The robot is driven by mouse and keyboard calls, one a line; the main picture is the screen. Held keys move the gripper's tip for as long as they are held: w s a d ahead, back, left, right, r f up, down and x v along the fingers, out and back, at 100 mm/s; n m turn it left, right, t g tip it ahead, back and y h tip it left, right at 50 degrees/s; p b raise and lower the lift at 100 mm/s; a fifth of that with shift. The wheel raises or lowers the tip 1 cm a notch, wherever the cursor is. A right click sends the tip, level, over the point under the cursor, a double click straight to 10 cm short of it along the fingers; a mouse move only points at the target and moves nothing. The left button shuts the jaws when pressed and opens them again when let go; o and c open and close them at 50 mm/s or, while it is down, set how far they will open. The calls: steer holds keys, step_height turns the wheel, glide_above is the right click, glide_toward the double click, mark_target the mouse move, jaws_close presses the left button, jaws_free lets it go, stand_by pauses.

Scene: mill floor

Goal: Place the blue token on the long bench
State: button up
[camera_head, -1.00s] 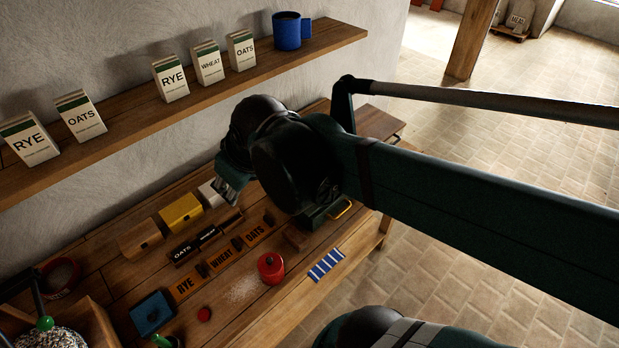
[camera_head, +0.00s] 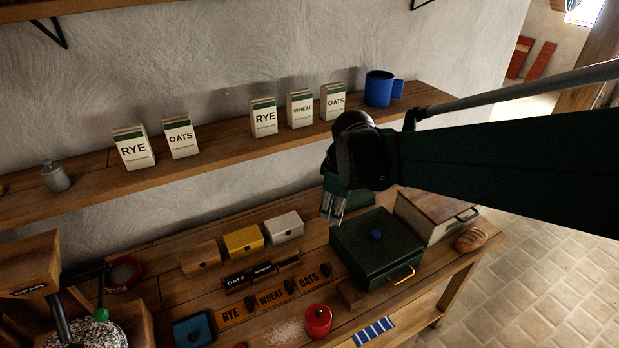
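The blue token (camera_head: 376,235) is a small, round, bright blue piece on the flat lid of a dark green box (camera_head: 350,258). The box stands on the long wooden bench (camera_head: 305,262) below the wall shelf. My gripper (camera_head: 333,208) hangs above the bench, to the left of the token and higher than the box. Its fingers point down with a narrow gap between them, and nothing shows in them. The token is clear of my gripper.
A lidded box (camera_head: 430,222) and a bread loaf (camera_head: 471,239) stand right of the green box. A red pot (camera_head: 318,320), labelled strips and small boxes crowd the bench's middle. The shelf (camera_head: 225,145) with cartons and a blue mug (camera_head: 379,88) runs behind my arm.

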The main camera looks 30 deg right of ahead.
steer(key=w+d+f+n+g, duration=0.2)
steer(key=w+d+f+n, duration=0.15)
steer(key=d+f, duration=0.55)
steer(key=n+g+y+b, duration=0.1)
steer(key=n, duration=0.3)
glide_above(376, 233)
step_height(376, 233, down, 6)
steer(key=shift+w+f, duration=0.1)
steer(key=shift+f, duration=0.15)
steer(key=shift+f, duration=1.3)
steer(key=shift+f, duration=2.6)
